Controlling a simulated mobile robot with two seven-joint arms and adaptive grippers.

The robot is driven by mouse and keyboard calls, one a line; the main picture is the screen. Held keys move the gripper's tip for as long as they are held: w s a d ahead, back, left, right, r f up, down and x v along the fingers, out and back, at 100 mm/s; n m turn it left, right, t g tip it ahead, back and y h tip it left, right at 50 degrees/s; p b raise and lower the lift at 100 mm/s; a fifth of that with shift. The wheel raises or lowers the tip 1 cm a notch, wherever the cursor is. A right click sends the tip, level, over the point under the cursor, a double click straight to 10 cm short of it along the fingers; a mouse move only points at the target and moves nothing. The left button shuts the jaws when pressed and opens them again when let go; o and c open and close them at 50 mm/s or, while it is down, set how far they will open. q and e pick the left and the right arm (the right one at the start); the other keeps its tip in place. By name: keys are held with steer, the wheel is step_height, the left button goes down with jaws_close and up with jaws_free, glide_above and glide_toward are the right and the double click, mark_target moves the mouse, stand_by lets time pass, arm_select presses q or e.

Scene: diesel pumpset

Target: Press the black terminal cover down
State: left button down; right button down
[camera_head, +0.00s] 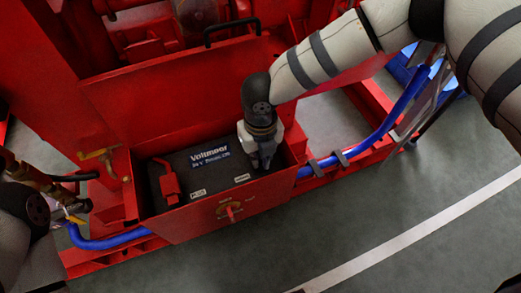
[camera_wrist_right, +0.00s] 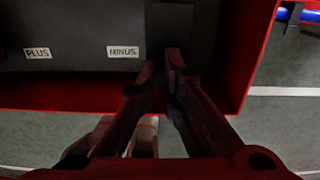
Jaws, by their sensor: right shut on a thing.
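The black terminal cover (camera_wrist_right: 170,18) is a dark raised block on the battery top, beside the MINUS label in the right wrist view. In the head view my right gripper hides most of it. My right gripper (camera_head: 264,165) points down at the right end of the battery (camera_head: 205,165). Its fingertips (camera_wrist_right: 160,68) are close together at the cover's near edge, shut on dark material that seems to be the cover. Exact contact is hard to see.
The battery sits in a red box (camera_head: 195,222) with a raised lid behind it. A red terminal cover (camera_head: 168,182) is at the battery's left. A red switch (camera_head: 230,210) is on the box front. Blue pipes (camera_head: 370,145) run alongside. The floor in front is clear.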

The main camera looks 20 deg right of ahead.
steer(key=c, duration=1.4)
jaws_free()
steer(key=shift+s+d+f, duration=0.2)
steer(key=shift+s+d, duration=0.25)
steer(key=shift+d, duration=0.05)
steer(key=shift+c, duration=0.2)
step_height(320, 180, up, 12)
steer(key=shift+w+a+r, duration=0.15)
steer(key=shift+w+a, duration=0.05)
steer(key=shift+w, duration=0.15)
